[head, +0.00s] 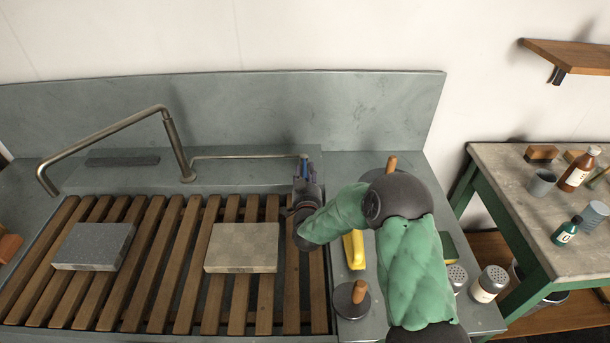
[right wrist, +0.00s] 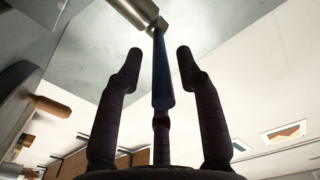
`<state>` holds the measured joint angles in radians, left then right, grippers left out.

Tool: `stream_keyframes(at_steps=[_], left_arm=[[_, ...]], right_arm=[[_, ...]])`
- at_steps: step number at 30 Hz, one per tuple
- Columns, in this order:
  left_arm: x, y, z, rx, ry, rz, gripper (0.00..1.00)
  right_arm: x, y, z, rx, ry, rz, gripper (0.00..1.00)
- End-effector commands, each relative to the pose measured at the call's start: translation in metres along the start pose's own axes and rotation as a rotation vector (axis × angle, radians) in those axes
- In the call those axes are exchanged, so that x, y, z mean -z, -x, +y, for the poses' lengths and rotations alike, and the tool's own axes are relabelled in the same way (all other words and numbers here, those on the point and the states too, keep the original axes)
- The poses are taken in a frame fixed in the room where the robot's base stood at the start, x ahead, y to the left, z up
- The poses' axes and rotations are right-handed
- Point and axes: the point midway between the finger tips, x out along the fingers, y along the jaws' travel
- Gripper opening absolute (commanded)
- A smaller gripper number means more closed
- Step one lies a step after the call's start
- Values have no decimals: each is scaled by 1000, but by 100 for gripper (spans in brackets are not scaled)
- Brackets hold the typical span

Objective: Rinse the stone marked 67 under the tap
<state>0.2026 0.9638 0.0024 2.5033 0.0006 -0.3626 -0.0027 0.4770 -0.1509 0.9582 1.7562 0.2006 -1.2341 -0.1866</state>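A dark grey stone slab (head: 92,247) lies flat on the wooden slats at the left. A lighter beige-grey slab (head: 242,246) lies on the slats left of my right arm. I cannot read a number on either. The bent brass tap (head: 140,126) reaches left, its end above and behind the dark slab's left side; no water shows. Its thin rod runs right to a blue-tipped lever (head: 304,163). My right gripper (head: 305,178) is at this lever. In the right wrist view the blue lever (right wrist: 161,75) stands between spread fingers (right wrist: 159,62), with gaps on both sides.
The slatted rack (head: 150,270) spans the sink. Right of it are a yellow object (head: 354,250), a wooden-knobbed disc (head: 351,298) and shakers (head: 489,283). A side table (head: 500,170) holds bottles and cups. A wall shelf (head: 570,56) hangs at upper right.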

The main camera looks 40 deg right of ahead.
Motion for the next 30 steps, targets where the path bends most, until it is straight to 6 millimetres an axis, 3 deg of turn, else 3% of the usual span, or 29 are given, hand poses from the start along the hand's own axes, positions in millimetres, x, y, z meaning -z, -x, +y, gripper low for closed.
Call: stream_keyframes(at_steps=[11,24,30], left_arm=[[0,0,0,0,0,0,56],[0,0,0,0,0,0,56],[0,0,0,0,0,0,56]], right_arm=[[-3,8,-1,4,1,-8,38],[-2,86,-1,4,1,-6,38],[-2,112,-1,3,0,-5,38]])
